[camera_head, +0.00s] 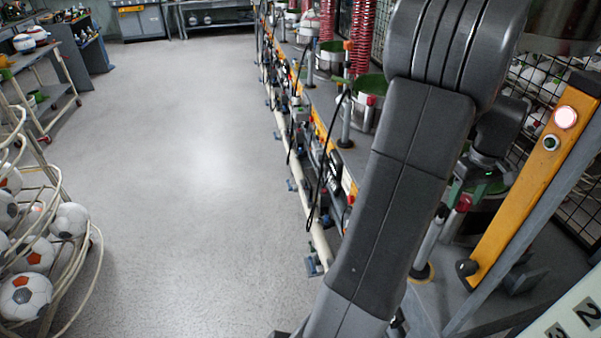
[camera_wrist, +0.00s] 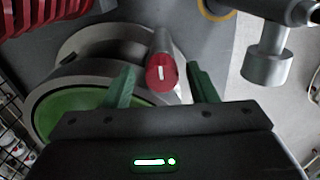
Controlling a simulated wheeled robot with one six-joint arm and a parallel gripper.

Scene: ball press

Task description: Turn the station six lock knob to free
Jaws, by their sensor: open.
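A red knob (camera_wrist: 162,74) with a short white mark on its face sits on a grey post in the wrist view. The mark runs roughly up and down in the picture. My gripper (camera_wrist: 161,68) is open, with one green finger on each side of the knob. Gaps show between the knob and both fingers in this view; I cannot tell the depth. In the head view a red-topped grey post (camera_head: 463,203) stands close to my gripper, which is partly hidden behind my arm. No station number or lock lettering can be read on the knob.
A green-lined round press part (camera_wrist: 70,115) lies left of the knob, near red coils (camera_wrist: 50,15). A grey cylinder (camera_wrist: 267,68) is at right. An orange post (camera_head: 530,180) with a lit button (camera_head: 565,117) stands right of my arm. The floor (camera_head: 190,150) at left is clear.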

